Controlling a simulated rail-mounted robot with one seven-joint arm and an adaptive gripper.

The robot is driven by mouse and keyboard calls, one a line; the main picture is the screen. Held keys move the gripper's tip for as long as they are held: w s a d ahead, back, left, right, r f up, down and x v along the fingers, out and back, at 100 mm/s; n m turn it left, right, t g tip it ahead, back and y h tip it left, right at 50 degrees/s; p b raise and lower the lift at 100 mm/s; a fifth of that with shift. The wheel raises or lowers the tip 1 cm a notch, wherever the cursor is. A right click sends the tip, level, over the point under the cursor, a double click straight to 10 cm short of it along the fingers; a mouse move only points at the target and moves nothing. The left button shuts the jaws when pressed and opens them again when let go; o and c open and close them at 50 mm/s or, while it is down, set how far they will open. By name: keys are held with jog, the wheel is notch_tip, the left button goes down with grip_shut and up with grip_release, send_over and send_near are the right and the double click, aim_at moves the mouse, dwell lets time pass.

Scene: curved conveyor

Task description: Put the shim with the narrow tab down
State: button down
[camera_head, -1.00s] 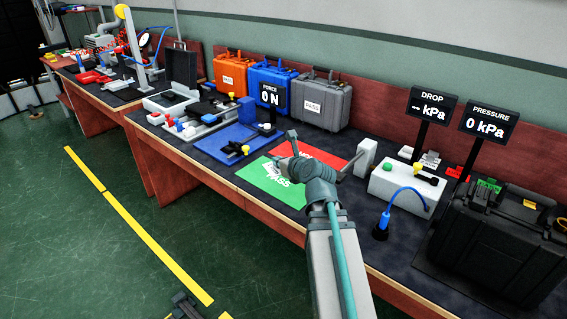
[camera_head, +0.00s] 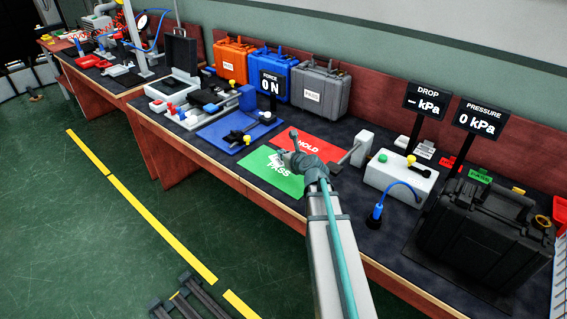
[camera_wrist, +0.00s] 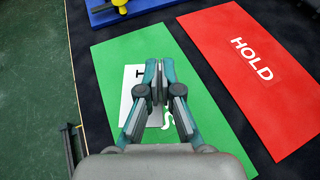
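A white flat piece with a dark T-shaped mark (camera_wrist: 131,88) appears over the green PASS mat (camera_wrist: 108,62), covering part of its lettering. I cannot tell whether this is the shim or whether it touches the mat. My gripper (camera_wrist: 160,66) is over the mat, with its fingertips close together. The fingers hide part of the white piece, and I cannot tell whether they grip anything thin. In the head view my gripper (camera_head: 291,146) is above the PASS mat (camera_head: 256,166), near its border with the red HOLD mat (camera_head: 325,146).
The HOLD mat (camera_wrist: 230,62) lies bare beside the green one. A blue board (camera_head: 215,131) with a black and yellow tool is behind-left. A white box with a blue cable (camera_head: 385,180) and a large black case (camera_head: 480,235) stand to the right.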

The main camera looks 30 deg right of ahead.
aim_at(283, 168)
jog(key=shift+w+d+f, duration=0.2)
jog(key=shift+w+f, duration=0.15)
jog(key=shift+f, duration=0.1)
jog(key=shift+w+d+f, duration=0.2)
jog(key=shift+w+f, duration=0.15)
jog(key=shift+f, duration=0.1)
jog(key=f, duration=0.3)
jog(key=shift+w+d, duration=0.2)
jog(key=shift+w, duration=0.1)
jog(key=shift+f, duration=0.4)
jog(key=shift+b, duration=0.3)
jog(key=shift+f, duration=0.2)
jog(key=c, duration=1.3)
grip_release()
